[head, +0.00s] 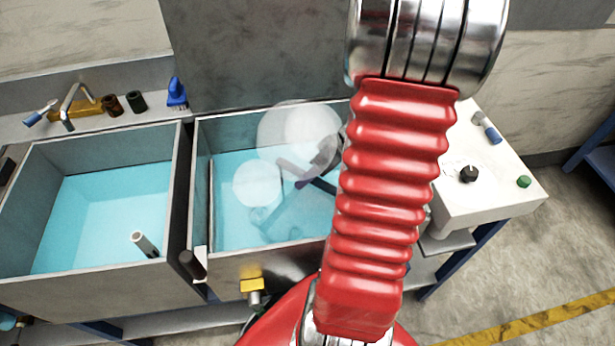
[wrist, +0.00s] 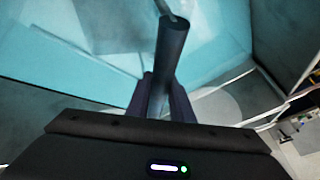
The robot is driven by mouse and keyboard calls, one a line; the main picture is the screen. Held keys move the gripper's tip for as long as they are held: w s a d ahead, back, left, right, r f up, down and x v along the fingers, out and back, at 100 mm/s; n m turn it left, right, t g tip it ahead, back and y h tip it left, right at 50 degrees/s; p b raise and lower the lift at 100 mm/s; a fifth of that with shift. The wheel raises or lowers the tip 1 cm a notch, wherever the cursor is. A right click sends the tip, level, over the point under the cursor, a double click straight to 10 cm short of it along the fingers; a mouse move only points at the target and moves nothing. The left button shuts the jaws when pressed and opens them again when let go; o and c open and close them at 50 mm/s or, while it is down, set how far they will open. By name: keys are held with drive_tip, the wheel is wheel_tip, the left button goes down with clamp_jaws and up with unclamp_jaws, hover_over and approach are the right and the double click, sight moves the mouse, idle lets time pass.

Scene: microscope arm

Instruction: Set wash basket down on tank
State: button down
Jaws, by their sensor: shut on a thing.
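In the wrist view my gripper (wrist: 162,92) is shut on a dark round handle (wrist: 172,45), which I take to be the wash basket's. A thin rod runs on from the handle's far end. The basket's body is not clear in either view. In the head view my gripper (head: 303,183) is over the right tank (head: 270,270), partly hidden by my red arm and pale haze. The right tank holds blue liquid, with a faint pale shape in it. I cannot tell whether the basket touches the tank.
A left tank (head: 80,292) of blue liquid stands alongside, with a light rod (head: 145,243) in it. A dark handle (head: 192,264) sits at the right tank's near left corner. A white control box (head: 480,190) stands right. Bottles and a blue brush (head: 177,95) line the back ledge.

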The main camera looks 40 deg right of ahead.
drive_tip(key=c, duration=1.6)
unclamp_jaws()
drive_tip(key=shift+o, duration=0.2)
drive_tip(key=v, duration=1.2)
